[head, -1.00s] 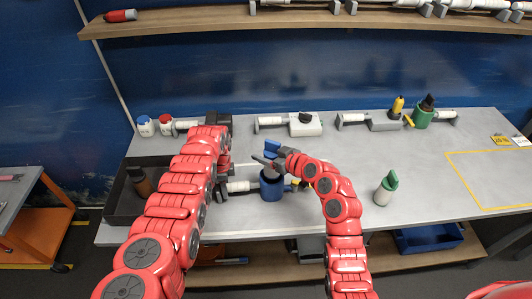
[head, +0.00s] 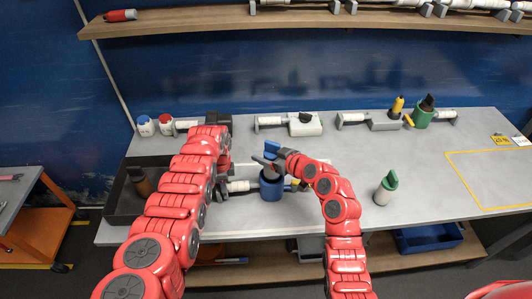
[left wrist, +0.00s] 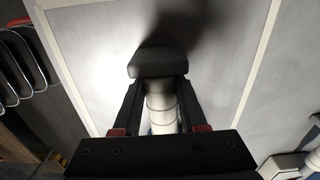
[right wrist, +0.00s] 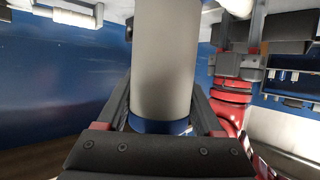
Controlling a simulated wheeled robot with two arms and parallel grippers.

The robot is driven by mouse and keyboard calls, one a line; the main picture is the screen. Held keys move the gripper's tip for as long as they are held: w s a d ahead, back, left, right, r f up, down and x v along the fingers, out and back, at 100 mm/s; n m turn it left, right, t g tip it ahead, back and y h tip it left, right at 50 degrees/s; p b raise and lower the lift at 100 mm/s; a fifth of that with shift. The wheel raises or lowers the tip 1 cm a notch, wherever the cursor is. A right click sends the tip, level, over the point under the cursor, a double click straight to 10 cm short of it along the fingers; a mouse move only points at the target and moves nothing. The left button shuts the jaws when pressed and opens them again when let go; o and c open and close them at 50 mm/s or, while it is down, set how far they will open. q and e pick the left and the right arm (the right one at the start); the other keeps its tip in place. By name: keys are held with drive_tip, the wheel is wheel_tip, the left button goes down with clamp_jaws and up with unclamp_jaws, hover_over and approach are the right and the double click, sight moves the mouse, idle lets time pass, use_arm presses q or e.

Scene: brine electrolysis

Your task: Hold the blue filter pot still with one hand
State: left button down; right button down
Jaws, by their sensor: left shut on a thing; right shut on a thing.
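The blue filter pot (head: 271,188) stands upright on the grey bench in the head view, with a white side handle (head: 240,186) pointing left. My left gripper (head: 222,188) is shut on that handle; the left wrist view shows the white cylinder (left wrist: 161,108) between its jaws. My right gripper (head: 268,160) is above the pot, shut on a grey cylinder with a blue end (head: 271,146). This grey cylinder (right wrist: 165,60) fills the right wrist view, with a blue band at the jaws. Its lower end is at the pot's mouth; how far inside, I cannot tell.
A white bottle with a green top (head: 385,188) stands right of my right arm. A dark tray (head: 122,200) with a brown bottle lies at the left. A green pot (head: 422,118) and a white-grey block (head: 305,124) stand along the back. The bench front right is clear.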

sight(266, 170)
drive_tip(key=shift+f, duration=3.9)
unclamp_jaws()
drive_tip(key=shift+f, duration=0.1)
drive_tip(key=v, duration=1.2)
